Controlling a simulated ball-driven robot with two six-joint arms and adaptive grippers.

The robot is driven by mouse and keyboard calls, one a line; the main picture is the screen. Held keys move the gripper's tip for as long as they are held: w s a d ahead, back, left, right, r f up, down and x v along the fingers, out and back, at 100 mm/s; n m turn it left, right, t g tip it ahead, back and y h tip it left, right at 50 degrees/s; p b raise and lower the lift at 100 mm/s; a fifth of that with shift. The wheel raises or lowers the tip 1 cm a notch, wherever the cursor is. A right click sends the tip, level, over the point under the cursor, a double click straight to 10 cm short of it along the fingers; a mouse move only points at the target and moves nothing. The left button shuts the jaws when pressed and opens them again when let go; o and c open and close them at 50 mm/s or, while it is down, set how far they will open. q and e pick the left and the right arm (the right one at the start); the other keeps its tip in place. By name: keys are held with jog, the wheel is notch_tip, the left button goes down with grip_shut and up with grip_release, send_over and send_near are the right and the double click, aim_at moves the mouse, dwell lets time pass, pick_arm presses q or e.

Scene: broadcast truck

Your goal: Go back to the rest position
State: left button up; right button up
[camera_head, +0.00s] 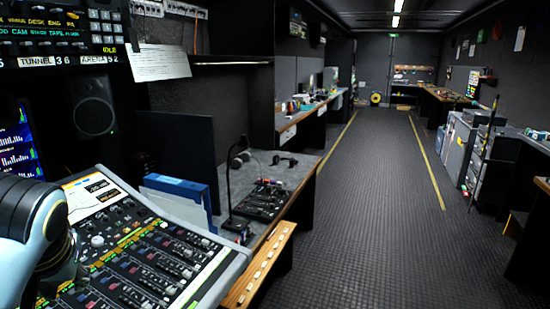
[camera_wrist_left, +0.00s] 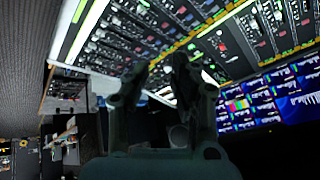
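My left arm (camera_head: 35,225) comes in at the left edge of the head view, over the near left part of the mixing console (camera_head: 140,255). My left gripper (camera_wrist_left: 158,64) shows in the left wrist view, with its two dark fingers apart and nothing seen between them. The fingers stand out in front of the console, which fills the top of that view. I cannot tell whether they touch anything. The head view does not show the fingertips clearly. My right gripper is in neither view.
A grey desk (camera_head: 300,165) with a small control panel (camera_head: 263,200) and a gooseneck microphone stands beyond the console. A blue folder (camera_head: 180,187) stands behind the console. A speaker (camera_head: 93,105) is at the left. The dark aisle floor (camera_head: 380,190) is clear.

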pick_arm(q)
jog(key=s+d+f+m+g+h, duration=0.1)
jog(key=s+d+f+m+h, duration=0.15)
jog(key=s, duration=0.75)
jog(key=s+d+f+m+h, duration=0.1)
jog(key=s+d+f+m, duration=0.15)
jog(key=s, duration=0.75)
notch_tip(320, 180, down, 37)
jog(key=s+a+n+g+b, duration=0.1)
jog(key=s+a+g+b, duration=0.1)
jog(key=b, duration=0.9)
jog(key=s+f+b, duration=0.4)
jog(key=s+f, duration=0.5)
jog(key=f, duration=0.3)
jog(key=s+a+f+g+b, duration=0.1)
jog(key=s+f+b, duration=0.4)
jog(key=s+f, duration=0.4)
notch_tip(320, 180, down, 4)
jog(key=shift+s+f, duration=0.1)
jog(key=shift+s, duration=0.25)
